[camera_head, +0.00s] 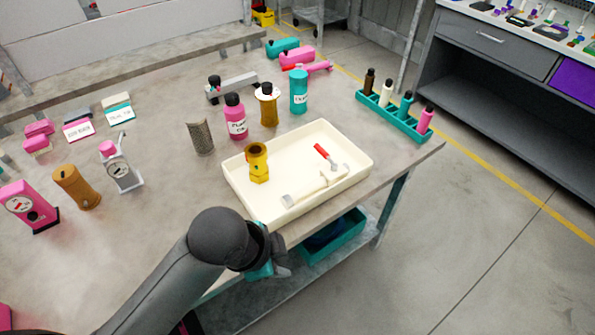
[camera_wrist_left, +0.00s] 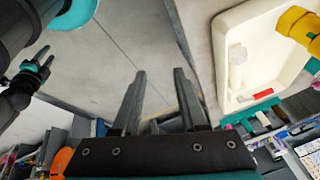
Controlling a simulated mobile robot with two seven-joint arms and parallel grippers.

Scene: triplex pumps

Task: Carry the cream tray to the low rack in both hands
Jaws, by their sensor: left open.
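The cream tray (camera_head: 297,158) lies flat at the near right edge of the grey worktable. In it are a yellow fitting (camera_head: 257,165), a red-handled tool (camera_head: 324,154) and a pale tool (camera_head: 312,190). The tray (camera_wrist_left: 256,70) also shows at the right in the left wrist view. My left gripper (camera_head: 277,262) is just off the table edge, in front of and apart from the tray. In the left wrist view its jaws (camera_wrist_left: 158,98) are open and empty. What looks like my right gripper (camera_wrist_left: 36,68) is at the left there, away from the tray. I cannot tell which piece is the low rack.
A teal holder with bottles (camera_head: 398,122) stands right of the tray. A pink bottle (camera_head: 235,117), a teal bottle (camera_head: 299,92) and a perforated cylinder (camera_head: 200,138) stand behind it. A teal bin (camera_head: 345,235) sits under the table. Floor (camera_head: 480,235) is clear before the grey bench (camera_head: 500,115).

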